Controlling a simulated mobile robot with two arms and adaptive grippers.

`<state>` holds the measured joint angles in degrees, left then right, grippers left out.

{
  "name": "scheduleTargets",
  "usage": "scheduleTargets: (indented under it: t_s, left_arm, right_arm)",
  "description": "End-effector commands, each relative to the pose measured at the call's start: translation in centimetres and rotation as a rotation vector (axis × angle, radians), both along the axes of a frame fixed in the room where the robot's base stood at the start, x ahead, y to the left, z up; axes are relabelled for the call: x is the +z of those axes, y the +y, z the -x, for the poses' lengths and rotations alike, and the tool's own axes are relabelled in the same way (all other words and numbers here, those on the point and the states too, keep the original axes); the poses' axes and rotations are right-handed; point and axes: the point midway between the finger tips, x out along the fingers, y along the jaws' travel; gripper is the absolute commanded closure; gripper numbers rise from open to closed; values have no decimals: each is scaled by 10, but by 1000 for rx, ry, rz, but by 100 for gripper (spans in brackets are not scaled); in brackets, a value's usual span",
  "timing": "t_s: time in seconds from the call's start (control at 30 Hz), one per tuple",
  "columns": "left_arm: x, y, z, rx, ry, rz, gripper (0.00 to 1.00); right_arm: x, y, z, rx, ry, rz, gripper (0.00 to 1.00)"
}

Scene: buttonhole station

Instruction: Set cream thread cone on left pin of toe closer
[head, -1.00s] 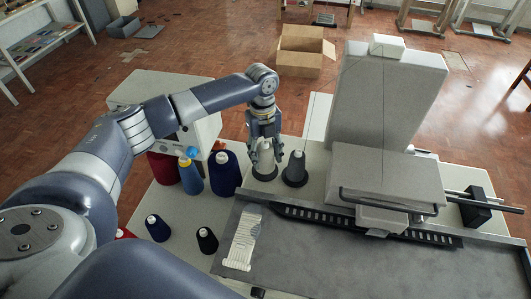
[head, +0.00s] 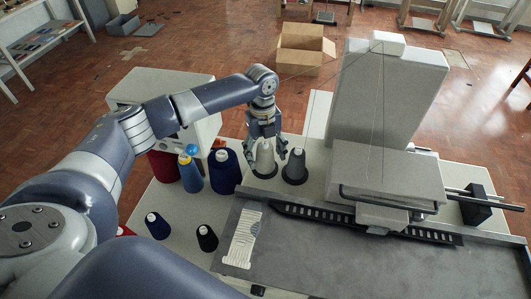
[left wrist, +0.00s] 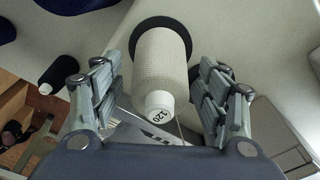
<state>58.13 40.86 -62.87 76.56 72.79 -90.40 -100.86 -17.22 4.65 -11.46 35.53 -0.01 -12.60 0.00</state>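The cream thread cone (head: 265,160) stands upright on a dark round base at the left position on the toe closer (head: 385,110). In the left wrist view the cone (left wrist: 161,62) points its white "120" tip at the camera, with a black disc behind it. My left gripper (head: 266,152) is above and around the cone's upper part. Its fingers (left wrist: 160,95) are spread wide, with clear gaps on both sides of the cone. The pin inside the cone is hidden. My right gripper is not in view.
A grey metal tray (head: 330,265) fills the front.

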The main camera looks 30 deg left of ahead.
Motion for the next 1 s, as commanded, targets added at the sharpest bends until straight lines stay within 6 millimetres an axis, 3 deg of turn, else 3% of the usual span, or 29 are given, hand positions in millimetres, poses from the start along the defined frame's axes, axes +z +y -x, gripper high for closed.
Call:
scheduleTargets:
  t_s: [0.37,0.47,0.8,1.0]
  left_arm:
    - [5,0,-1,0,-1,1,30]
    - [18,2,-2,1,-2,0,30]
    - [88,8,-8,0,-4,0,30]
    - [113,10,-9,0,-1,1,30]
  right_arm:
    - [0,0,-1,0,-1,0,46]
    - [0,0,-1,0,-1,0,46]
    - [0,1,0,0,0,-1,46]
    - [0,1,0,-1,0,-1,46]
